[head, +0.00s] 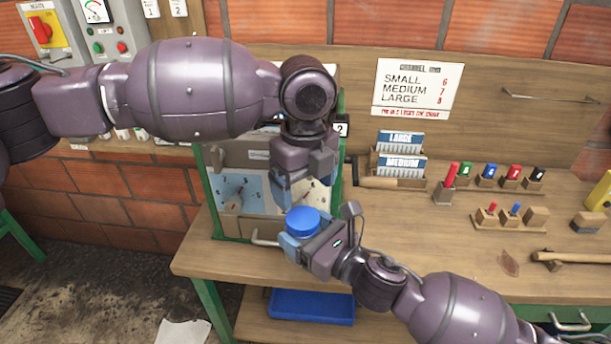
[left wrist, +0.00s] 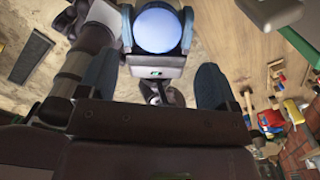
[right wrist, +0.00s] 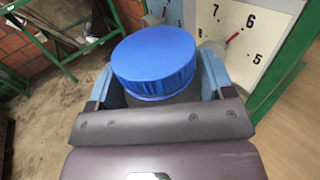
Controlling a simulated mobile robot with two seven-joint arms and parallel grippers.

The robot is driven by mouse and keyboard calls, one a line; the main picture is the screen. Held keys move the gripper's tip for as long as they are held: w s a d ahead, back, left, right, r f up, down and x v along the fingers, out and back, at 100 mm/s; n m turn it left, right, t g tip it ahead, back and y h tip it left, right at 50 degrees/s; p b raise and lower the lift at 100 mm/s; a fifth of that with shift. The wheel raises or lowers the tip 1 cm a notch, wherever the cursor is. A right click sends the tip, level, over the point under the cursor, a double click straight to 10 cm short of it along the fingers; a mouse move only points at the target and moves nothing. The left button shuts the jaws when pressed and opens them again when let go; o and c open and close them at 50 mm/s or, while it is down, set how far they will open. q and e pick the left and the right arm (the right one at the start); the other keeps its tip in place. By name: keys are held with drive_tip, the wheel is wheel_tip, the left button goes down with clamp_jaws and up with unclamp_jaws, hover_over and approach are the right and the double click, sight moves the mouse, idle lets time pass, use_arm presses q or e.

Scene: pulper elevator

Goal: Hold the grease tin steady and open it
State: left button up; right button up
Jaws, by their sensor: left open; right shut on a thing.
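The grease tin has a round blue lid (head: 302,221) and a greyish body below it. My right gripper (head: 300,240) is shut on the tin's body and holds it upright near the bench's front left edge. In the right wrist view the lid (right wrist: 155,60) sits on the tin (right wrist: 165,97) between the two fingers. My left gripper (head: 300,190) is open and points down just above the lid, apart from it. In the left wrist view the lid (left wrist: 156,28) shows beyond the open fingers, with the right gripper around the tin. Most of the tin's body is hidden by the right fingers.
The wooden bench (head: 400,235) holds a dial cabinet (head: 240,190) behind the grippers. Boxes labelled LARGE (head: 400,141) and MEDIUM (head: 400,166), several coloured markers on blocks and a mallet (head: 570,259) stand to the right. A blue tray (head: 312,307) lies on the shelf below.

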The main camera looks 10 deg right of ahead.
sight(306, 215)
use_arm(q)
drive_tip(key=shift+f, duration=3.25)
drive_tip(key=c, duration=0.9)
drive_tip(key=n, duration=0.6)
drive_tip(key=shift+w+d+r, duration=0.1)
drive_tip(key=shift+d, duration=0.05)
drive_tip(key=shift+c, duration=0.2)
drive_tip(key=shift+r, duration=0.25)
drive_tip(key=shift+r, duration=0.7)
drive_tip(key=shift+r, duration=0.1)
drive_tip(key=shift+r, duration=1.95)
